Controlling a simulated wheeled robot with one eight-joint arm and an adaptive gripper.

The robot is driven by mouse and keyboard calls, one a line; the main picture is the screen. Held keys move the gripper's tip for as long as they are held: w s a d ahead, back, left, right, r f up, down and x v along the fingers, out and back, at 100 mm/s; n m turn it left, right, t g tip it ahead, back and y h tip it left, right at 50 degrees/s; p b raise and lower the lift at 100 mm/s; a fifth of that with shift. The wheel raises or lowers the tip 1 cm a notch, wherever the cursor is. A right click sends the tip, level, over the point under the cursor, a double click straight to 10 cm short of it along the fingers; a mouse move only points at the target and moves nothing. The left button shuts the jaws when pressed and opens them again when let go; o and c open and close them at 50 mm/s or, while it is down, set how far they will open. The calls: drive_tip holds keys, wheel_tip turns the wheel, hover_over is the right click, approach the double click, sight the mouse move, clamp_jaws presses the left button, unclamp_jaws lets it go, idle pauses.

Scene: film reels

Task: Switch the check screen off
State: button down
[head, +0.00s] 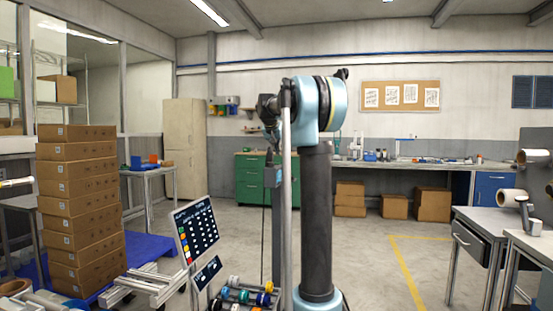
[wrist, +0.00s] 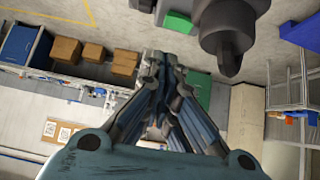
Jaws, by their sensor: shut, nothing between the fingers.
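A tilted dark screen (head: 197,228) with white rows and a column of coloured squares stands at the lower left of centre in the head view. It looks lit, and I take it as the check screen. A smaller dark panel (head: 208,272) with pale marks sits just below it; its marks are too small to read. My gripper (wrist: 160,65) shows in the wrist view with its fingers together and empty. It is away from the screen, and the screen is not visible in the wrist view.
Colourful reels (head: 245,296) lie on a rack right of the small panel. A tall stack of cardboard boxes (head: 80,205) stands on a blue pallet (head: 150,246) at left. Grey tables (head: 500,222) stand at right. Open floor (head: 365,250) lies between.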

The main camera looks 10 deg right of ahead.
drive_tip(key=v, duration=1)
drive_tip(key=shift+s+r, duration=0.1)
drive_tip(key=shift+w+a+r, duration=0.2)
drive_tip(key=shift+w+a, duration=0.1)
drive_tip(key=shift+a, duration=0.25)
drive_tip(key=x, duration=0.9)
drive_tip(key=shift+w+a, duration=0.1)
drive_tip(key=shift+w, duration=0.1)
drive_tip(key=f, duration=0.3)
drive_tip(key=shift+w+f, duration=0.15)
drive_tip(key=shift+w, duration=0.1)
drive_tip(key=shift+f, duration=0.7)
